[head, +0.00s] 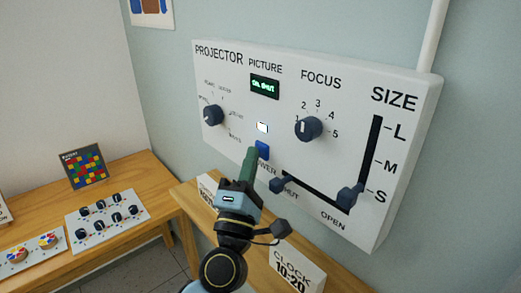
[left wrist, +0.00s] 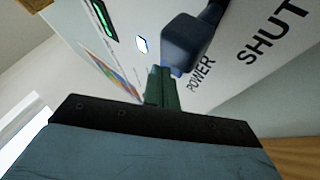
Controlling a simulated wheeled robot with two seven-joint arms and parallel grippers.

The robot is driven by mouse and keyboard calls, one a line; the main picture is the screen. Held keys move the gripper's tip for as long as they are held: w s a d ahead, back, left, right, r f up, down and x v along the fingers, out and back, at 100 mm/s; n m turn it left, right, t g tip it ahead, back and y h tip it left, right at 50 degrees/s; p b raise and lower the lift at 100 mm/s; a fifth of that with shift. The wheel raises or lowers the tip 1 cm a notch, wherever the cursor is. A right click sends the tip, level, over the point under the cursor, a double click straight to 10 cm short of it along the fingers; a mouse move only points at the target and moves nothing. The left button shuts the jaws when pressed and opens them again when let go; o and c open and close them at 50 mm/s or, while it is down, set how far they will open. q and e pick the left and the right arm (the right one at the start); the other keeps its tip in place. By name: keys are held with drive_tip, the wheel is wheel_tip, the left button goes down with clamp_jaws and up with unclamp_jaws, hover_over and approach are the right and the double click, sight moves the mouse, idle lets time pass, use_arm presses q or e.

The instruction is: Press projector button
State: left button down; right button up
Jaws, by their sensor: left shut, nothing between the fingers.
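The projector panel (head: 345,90) is a white box on the wall with several controls. Its blue power button (head: 262,150) sits above the word POWER, with a lit white indicator (head: 262,128) just over it. A small screen (head: 265,86) shows green text. My left gripper (head: 252,155) is shut and empty, its green fingertips at the lower left edge of the button. My right gripper is not in view.
The panel also has a PICTURE knob (head: 213,115), a FOCUS knob (head: 308,128), a SHUT/OPEN slider (head: 279,184) and a SIZE slider (head: 350,195).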

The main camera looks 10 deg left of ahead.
use_arm(q)
drive_tip(key=shift+s+a, duration=0.2)
drive_tip(key=shift+s, duration=0.1)
drive_tip(key=shift+s+a+p, duration=0.3)
drive_tip(key=shift+s+a, duration=0.65)
drive_tip(key=shift+s, duration=0.25)
drive_tip(key=shift+s+a+p, duration=0.3)
drive_tip(key=shift+s+a, duration=0.6)
drive_tip(key=shift+s, duration=0.25)
